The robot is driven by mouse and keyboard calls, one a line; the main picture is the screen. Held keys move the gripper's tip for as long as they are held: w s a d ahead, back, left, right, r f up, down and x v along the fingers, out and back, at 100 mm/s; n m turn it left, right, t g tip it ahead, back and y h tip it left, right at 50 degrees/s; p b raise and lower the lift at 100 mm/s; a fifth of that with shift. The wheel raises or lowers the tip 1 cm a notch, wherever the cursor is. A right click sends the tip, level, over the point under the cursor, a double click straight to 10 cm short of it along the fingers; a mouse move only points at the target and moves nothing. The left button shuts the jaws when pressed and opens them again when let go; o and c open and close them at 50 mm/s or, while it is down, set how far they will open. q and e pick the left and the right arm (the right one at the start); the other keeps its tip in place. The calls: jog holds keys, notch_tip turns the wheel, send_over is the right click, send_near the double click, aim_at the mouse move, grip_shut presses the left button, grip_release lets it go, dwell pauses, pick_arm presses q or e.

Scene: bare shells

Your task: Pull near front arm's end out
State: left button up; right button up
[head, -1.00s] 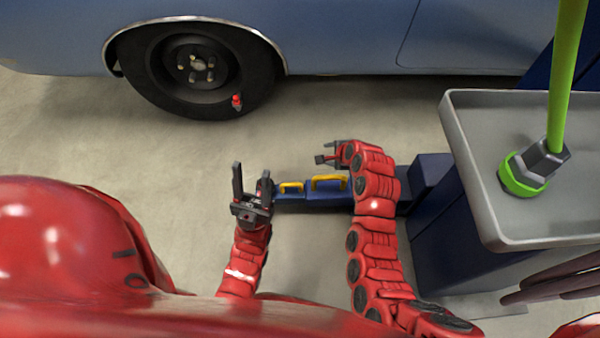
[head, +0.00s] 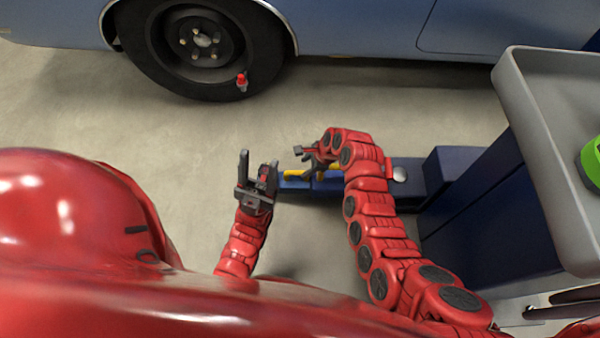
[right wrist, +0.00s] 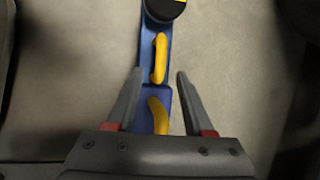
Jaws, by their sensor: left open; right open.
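The near front arm (head: 294,185) is a low blue beam close to the floor, with two yellow handles. It runs left from the blue lift post (head: 478,200). My right gripper (head: 303,161) is open and empty above the arm. In the right wrist view, its fingers (right wrist: 160,75) lie on either side of the blue arm (right wrist: 150,78). The farther yellow handle (right wrist: 160,58) is around and beyond the fingertips; the nearer handle (right wrist: 158,115) shows between the fingers, partly hidden. A black round pad (right wrist: 165,9) is at the arm's end. My left gripper (head: 257,165) is open and empty, left of the arm's end.
A blue car (head: 370,28) with a dark wheel (head: 203,40) stands beyond. A red-tipped valve stem (head: 242,80) shows on the tyre. A grey tray (head: 545,150) with a green-ringed item (head: 592,162) juts in at right. Concrete floor is clear between arm and car.

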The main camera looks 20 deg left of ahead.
jog(key=b+x, duration=0.1)
jog(key=x, duration=0.3)
jog(key=shift+f+b, duration=0.1)
jog(key=shift+b, duration=0.2)
jog(key=shift+a+f, duration=0.25)
jog(key=shift+f, duration=0.2)
grip_shut()
dwell(0.9)
